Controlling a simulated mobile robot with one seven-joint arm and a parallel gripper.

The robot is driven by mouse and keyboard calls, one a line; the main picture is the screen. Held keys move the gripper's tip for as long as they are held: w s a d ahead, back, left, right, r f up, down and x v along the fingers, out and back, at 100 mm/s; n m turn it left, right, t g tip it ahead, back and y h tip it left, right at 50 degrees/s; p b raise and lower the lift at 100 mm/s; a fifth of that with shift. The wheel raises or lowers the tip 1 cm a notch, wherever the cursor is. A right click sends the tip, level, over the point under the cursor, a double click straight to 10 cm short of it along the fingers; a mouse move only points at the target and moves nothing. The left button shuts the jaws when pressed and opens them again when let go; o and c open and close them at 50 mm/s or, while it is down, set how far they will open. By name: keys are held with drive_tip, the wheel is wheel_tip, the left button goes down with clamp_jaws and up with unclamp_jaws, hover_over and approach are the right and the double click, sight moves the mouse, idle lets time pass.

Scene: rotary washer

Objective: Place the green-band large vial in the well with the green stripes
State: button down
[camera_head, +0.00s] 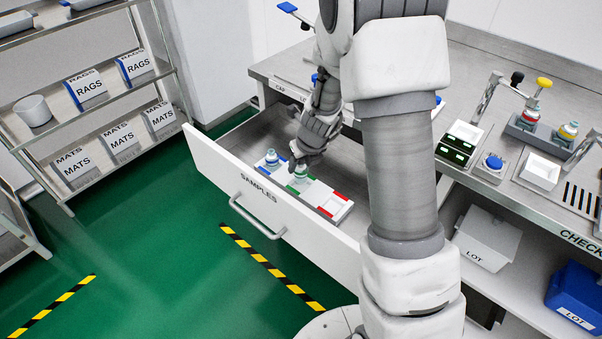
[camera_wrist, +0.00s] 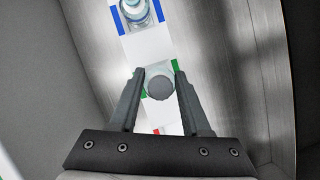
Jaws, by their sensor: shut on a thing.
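The green-band large vial (camera_head: 300,172) is in the open SAMPLES drawer, at the well with the green stripes (camera_head: 318,186). In the wrist view its round grey cap (camera_wrist: 160,87) sits between my two fingers, with green stripes (camera_wrist: 147,92) beside it. My gripper (camera_head: 304,162) is shut on this vial; in the wrist view the fingers (camera_wrist: 159,84) touch it from both sides. The vial looks upright. I cannot tell whether its base rests fully in the well.
A blue-band vial (camera_head: 271,158) stands in the blue-striped well, also in the wrist view (camera_wrist: 136,10). The red-striped well (camera_head: 334,203) is empty. The drawer front (camera_head: 258,187) and side walls surround the rack. The counter (camera_head: 470,80) above holds other vials and fixtures.

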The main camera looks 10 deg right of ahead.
sight(303, 168)
drive_tip(key=shift+f+b, duration=0.55)
drive_tip(key=shift+f, duration=0.85)
drive_tip(key=shift+f, duration=0.1)
drive_tip(key=shift+c, duration=1.8)
unclamp_jaws()
